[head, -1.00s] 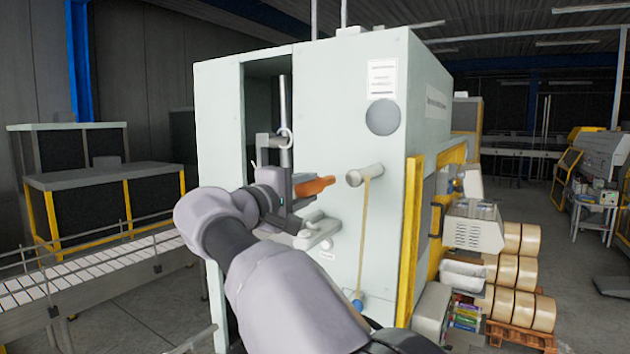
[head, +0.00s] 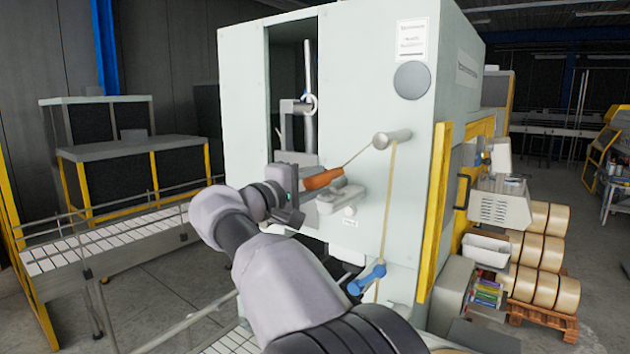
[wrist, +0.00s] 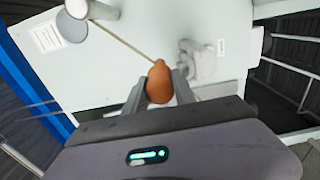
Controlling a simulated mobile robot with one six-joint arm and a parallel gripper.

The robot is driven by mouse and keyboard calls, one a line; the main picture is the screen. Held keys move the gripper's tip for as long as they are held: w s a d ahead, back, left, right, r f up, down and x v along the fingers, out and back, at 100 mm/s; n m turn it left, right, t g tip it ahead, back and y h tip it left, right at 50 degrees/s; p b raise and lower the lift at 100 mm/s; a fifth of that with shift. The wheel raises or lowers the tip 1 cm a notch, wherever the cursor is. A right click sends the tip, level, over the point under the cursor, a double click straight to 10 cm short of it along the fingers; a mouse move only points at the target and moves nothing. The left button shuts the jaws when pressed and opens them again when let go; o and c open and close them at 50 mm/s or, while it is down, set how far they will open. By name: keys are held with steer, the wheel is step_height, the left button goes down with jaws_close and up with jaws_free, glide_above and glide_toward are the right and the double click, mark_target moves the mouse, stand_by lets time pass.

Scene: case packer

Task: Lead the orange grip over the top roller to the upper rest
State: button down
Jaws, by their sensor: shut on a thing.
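The orange grip (head: 323,179) is held in front of the pale machine face, left of and below the top roller (head: 398,138). A thin cord runs from the grip's tip up to this roller, then down to a blue piece (head: 368,280). My gripper (head: 305,185) is shut on the grip. In the wrist view the grip (wrist: 160,84) sits between both fingers, and the cord leads away up and left. A grey bracket (head: 343,198) is just below and right of the grip; I cannot tell whether it is the upper rest.
A tall opening in the machine front (head: 270,75) holds a vertical metal rod and a grey clamp (head: 291,107). A yellow post (head: 434,215) edges the machine at right. A railed conveyor (head: 85,235) lies at left.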

steer(key=shift+f, duration=0.1)
stand_by(0.4)
steer(key=shift+s+a+f+b, duration=0.1)
steer(key=shift+s+f+b, duration=0.05)
steer(key=shift+f+b, duration=0.6)
steer(key=shift+s+f+b, duration=0.15)
steer(key=shift+f+b, duration=0.45)
steer(key=shift+b, duration=0.25)
jaws_free()
steer(key=b+v, duration=0.2)
steer(key=v, duration=0.8)
stand_by(0.3)
